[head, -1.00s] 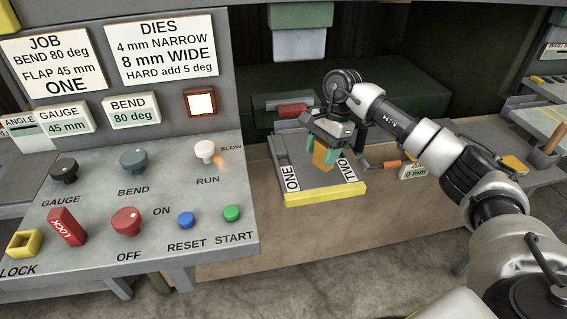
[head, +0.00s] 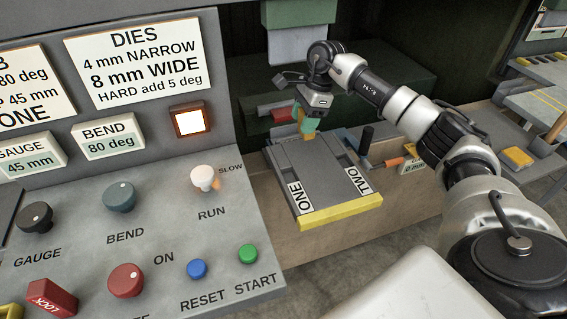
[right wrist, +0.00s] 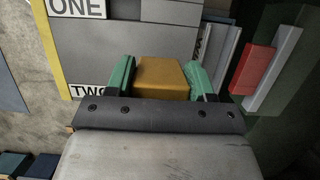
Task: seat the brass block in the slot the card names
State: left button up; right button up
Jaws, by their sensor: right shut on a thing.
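The brass block (right wrist: 162,78) is between the green fingers of my right gripper (head: 307,124), which is shut on it. In the head view the gripper is at the back end of the grey slotted plate (head: 322,182). I cannot tell whether the block touches the plate. The job card (head: 30,85) is partly cut off; its last line reads ONE. My left gripper is not in view.
A control panel (head: 150,240) with several knobs and buttons fills the left. A red part (head: 284,116) lies beside the gripper. A black upright post (head: 366,138) and an orange handle (head: 394,162) stand at the plate's right. The plate's front half is clear.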

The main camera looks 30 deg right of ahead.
jog(key=p, duration=0.2)
send_near(283, 177)
jog(key=shift+w+a+f+p, duration=0.15)
jog(key=shift+a+f+p, duration=0.25)
jog(key=shift+a+f, duration=0.1)
jog(key=shift+w+a+f+p, duration=0.15)
jog(key=shift+a+f+p, duration=0.2)
jog(key=shift+f, duration=0.15)
notch_tip(283, 177, down, 3)
jog(key=shift+f+p, duration=0.1)
jog(key=shift+p, duration=0.6)
grip_shut()
jog(key=shift+w+f, duration=0.1)
jog(key=shift+f, duration=0.2)
jog(key=o, duration=1.4)
grip_release()
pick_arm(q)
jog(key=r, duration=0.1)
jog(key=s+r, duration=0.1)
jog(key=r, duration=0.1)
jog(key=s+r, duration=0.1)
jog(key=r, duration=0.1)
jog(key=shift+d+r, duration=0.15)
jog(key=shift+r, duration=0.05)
pick_arm(e)
jog(key=shift+o, duration=0.2)
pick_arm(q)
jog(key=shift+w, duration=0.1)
pick_arm(e)
jog(key=shift+d+r, duration=0.1)
